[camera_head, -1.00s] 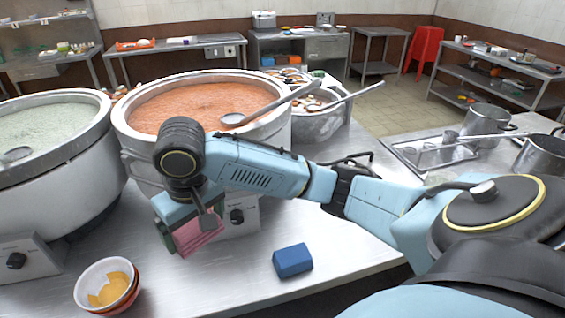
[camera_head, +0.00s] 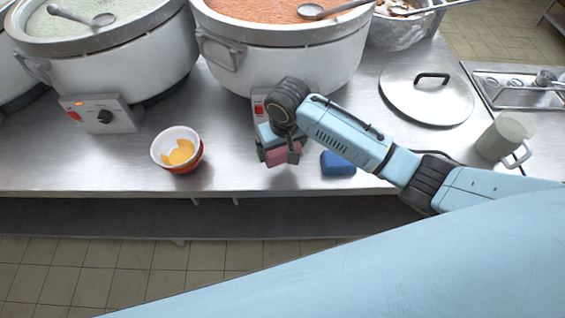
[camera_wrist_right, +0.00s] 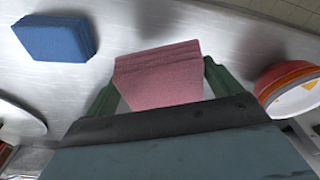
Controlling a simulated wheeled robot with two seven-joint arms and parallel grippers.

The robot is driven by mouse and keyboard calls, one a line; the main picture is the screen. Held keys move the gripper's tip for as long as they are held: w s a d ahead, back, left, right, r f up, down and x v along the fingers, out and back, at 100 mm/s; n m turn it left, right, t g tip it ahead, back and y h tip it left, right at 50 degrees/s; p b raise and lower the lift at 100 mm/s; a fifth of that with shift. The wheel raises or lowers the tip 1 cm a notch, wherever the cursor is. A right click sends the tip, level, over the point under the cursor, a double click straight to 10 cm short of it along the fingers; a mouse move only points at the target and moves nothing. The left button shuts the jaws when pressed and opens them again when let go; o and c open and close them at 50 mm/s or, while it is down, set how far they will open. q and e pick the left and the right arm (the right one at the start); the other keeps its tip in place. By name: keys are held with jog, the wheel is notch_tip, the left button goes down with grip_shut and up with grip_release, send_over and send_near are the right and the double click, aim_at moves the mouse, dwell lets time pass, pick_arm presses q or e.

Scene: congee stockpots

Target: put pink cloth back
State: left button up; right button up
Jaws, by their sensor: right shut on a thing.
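The pink cloth (camera_head: 284,154) is a folded block held in my right gripper (camera_head: 279,153), in front of the orange congee pot. In the right wrist view the pink cloth (camera_wrist_right: 160,75) sits between the two green fingers of the right gripper (camera_wrist_right: 160,85), which are shut on its sides. The steel counter shows beyond it; I cannot tell whether the cloth touches it. A blue folded cloth (camera_head: 338,163) lies on the counter just right of the gripper, and it also shows in the right wrist view (camera_wrist_right: 55,38). My left gripper is not in view.
Stacked bowls (camera_head: 178,150) stand left of the gripper. The orange congee pot (camera_head: 280,55) and a green congee pot (camera_head: 120,60) stand behind. A pot lid (camera_head: 427,95) and a mug (camera_head: 505,138) are on the right. The steel counter (camera_head: 225,170) is clear between bowls and gripper.

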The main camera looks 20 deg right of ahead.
aim_at(284, 149)
notch_tip(284, 149, down, 8)
jog(key=shift+r+b, duration=0.15)
jog(key=shift+b, duration=0.45)
jog(key=o, duration=0.7)
jog(key=r, duration=0.4)
jog(key=s+r+p, duration=0.1)
jog(key=r, duration=0.3)
jog(key=r+p, duration=0.1)
jog(key=r, duration=0.3)
jog(key=shift+s+d, duration=0.15)
jog(key=shift+s, duration=0.2)
